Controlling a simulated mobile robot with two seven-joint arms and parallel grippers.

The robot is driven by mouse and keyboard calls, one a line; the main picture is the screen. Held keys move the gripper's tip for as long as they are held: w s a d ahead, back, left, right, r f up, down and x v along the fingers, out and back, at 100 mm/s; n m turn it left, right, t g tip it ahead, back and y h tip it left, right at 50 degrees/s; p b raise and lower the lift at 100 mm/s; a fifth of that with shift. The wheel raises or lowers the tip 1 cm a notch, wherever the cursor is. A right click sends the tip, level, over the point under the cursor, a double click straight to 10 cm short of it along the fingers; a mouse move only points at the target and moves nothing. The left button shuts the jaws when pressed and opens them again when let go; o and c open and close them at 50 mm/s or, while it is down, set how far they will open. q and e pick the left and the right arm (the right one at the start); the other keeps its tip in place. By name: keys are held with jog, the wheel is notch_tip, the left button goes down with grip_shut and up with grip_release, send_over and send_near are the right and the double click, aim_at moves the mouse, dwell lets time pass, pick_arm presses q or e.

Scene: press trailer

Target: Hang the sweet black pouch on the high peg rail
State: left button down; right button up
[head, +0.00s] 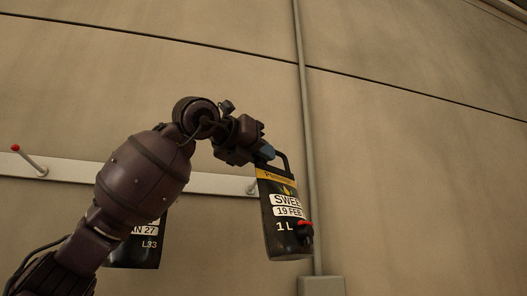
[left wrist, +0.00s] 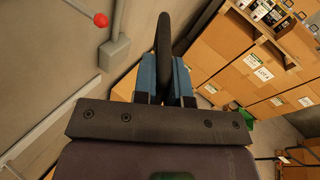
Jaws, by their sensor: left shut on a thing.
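My left gripper (head: 268,153) is shut on the handle of the sweet black pouch (head: 286,218). The pouch hangs upright below it, with a yellow band, "SWEE", "19 FEB", "1 L" and a red part low on its right side. In the left wrist view the dark handle (left wrist: 164,42) stands between the blue fingers (left wrist: 164,82). The white high peg rail (head: 215,183) runs along the wall behind my arm; its right end is near the pouch. A red-tipped peg (head: 15,148) sticks out at its left. My right gripper is not in view.
A grey conduit (head: 304,110) runs down the wall to a box (head: 321,285). The left wrist view shows cardboard boxes (left wrist: 250,70) on the right. The wall at right is bare.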

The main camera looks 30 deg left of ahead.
pick_arm(q)
jog(key=w+a, duration=0.1)
jog(key=a, duration=0.1)
jog(key=w+a, duration=0.1)
jog(key=shift+w+a+f, duration=0.1)
jog(key=shift+w+a, duration=0.3)
dwell(0.6)
jog(key=shift+a, duration=0.1)
